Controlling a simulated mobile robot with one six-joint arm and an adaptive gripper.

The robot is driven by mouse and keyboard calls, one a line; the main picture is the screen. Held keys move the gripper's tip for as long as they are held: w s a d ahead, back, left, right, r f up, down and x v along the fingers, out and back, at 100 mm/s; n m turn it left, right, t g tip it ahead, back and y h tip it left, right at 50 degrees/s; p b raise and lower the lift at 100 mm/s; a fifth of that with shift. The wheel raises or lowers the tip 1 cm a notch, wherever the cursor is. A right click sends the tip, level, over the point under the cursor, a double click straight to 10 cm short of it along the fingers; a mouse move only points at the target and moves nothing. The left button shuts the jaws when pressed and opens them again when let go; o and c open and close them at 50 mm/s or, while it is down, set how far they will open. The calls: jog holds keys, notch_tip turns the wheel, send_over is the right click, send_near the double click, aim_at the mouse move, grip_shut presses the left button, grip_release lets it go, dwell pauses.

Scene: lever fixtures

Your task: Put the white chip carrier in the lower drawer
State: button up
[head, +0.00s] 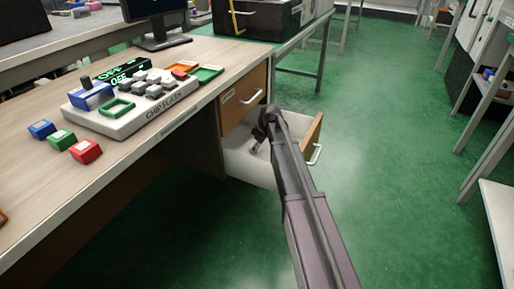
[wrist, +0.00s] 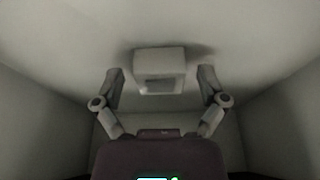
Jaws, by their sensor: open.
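The lower drawer (head: 249,170) is pulled open under the desk in the head view. My gripper (head: 256,148) reaches down into it. In the wrist view the white chip carrier (wrist: 160,62), a small pale block with a grey face, sits on the pale drawer floor. My gripper's two fingers (wrist: 160,88) are spread open, one on each side of the carrier, with a visible gap on both sides. The carrier cannot be made out clearly in the head view, where my arm covers part of the drawer.
The upper drawer (head: 242,98) is shut. On the desk (head: 200,60) stand a chip-label station (head: 130,105) and blue (head: 42,130), green (head: 61,140) and red (head: 86,151) carriers. Drawer walls stand close around my gripper.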

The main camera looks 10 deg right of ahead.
jog(key=shift+r, duration=0.2)
jog(key=p+v, duration=1.1)
jog(key=v, duration=0.1)
jog(key=shift+p, duration=0.35)
dwell(0.3)
dwell(0.5)
